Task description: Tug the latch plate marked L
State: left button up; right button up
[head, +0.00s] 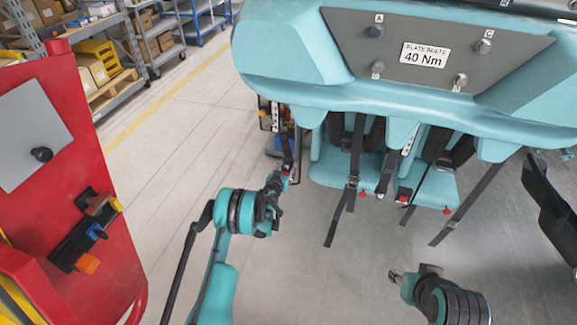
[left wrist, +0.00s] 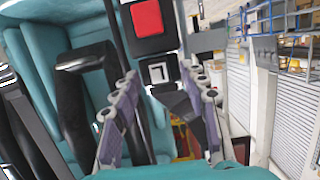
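The latch plate marked L (left wrist: 158,73) shows in the left wrist view as a dark plate with a white label, just below a black buckle with a red button (left wrist: 147,18). My left gripper (left wrist: 163,78) has its two fingers apart, one on each side of the plate; I see no clear contact. In the head view my left gripper (head: 281,180) is at the lower end of a dark hanging strap (head: 286,150), left of the seats, where the plate is too small to make out. My right gripper (head: 396,276) is at the lower right, away from the straps; its fingers are too small to read.
Teal seats (head: 325,165) with several hanging straps are right of my left gripper, under a teal panel (head: 300,55) labelled 40 Nm. A red stand (head: 60,130) with tools is at the left. The floor (head: 160,150) between is clear.

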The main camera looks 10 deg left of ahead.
pick_arm(q)
jog(key=v, duration=0.7)
jog(key=s+d+r+g, duration=0.1)
jog(key=d+r, duration=0.1)
jog(key=r, duration=0.4)
jog(key=s+d+r+g, duration=0.1)
jog(key=s+r, duration=0.1)
jog(key=r, duration=0.5)
jog(key=s+d+r+g+h, duration=0.1)
jog(key=s+d+r+g, duration=0.15)
jog(key=s+r, duration=0.75)
jog(key=s+g+y, duration=0.1)
jog(key=s+g, duration=0.2)
jog(key=s, duration=2.8)
jog(key=shift+s+d+r+g+y, duration=0.3)
jog(key=shift+s+d+r+g, duration=0.05)
jog(key=shift+s+d, duration=0.1)
